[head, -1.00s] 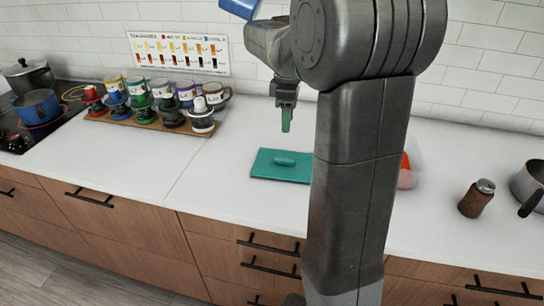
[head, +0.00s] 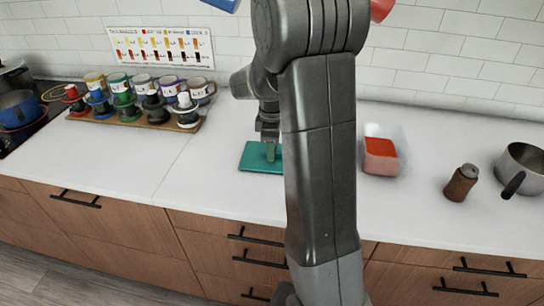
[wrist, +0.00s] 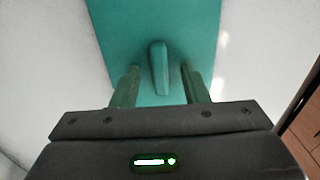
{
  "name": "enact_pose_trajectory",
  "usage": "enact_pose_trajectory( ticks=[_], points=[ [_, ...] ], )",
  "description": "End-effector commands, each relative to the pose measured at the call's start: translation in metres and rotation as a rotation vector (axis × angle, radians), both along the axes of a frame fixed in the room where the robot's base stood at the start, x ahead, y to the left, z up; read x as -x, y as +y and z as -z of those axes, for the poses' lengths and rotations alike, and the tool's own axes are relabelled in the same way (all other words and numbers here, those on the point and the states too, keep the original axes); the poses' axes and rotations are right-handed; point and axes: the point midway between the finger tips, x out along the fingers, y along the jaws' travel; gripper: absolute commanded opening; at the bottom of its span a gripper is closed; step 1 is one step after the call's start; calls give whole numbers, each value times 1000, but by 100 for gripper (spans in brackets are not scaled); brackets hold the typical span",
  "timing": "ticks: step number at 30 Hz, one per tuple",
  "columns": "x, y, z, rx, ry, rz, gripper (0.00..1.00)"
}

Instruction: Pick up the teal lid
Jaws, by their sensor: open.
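The teal lid (head: 258,161) lies flat on the white counter, partly hidden behind my arm in the head view. It also shows in the wrist view (wrist: 190,30), with its raised teal handle (wrist: 159,68) in the middle. My gripper (head: 270,155) is over the lid and points down. In the wrist view its two green fingers (wrist: 158,80) are apart, one on each side of the handle, with nothing held between them. I cannot tell whether the fingertips touch the lid.
A clear container with red contents (head: 381,155) stands right of my arm. A brown shaker (head: 461,183) and a steel pot (head: 522,168) stand farther right. A wooden board (head: 150,122) with several mugs is at the left. Counter between board and lid is clear.

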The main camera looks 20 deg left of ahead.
Motion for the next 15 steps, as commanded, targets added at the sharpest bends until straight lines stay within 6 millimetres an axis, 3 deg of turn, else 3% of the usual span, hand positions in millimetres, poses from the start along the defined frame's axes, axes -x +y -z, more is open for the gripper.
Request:
enact_pose_trajectory(
  ticks=[6, 12, 15],
  points=[
    [0, 0, 1, 0, -1, 0, 41],
    [0, 0, 1, 0, -1, 0, 4],
    [0, 0, 1, 0, -1, 0, 0]
  ],
)
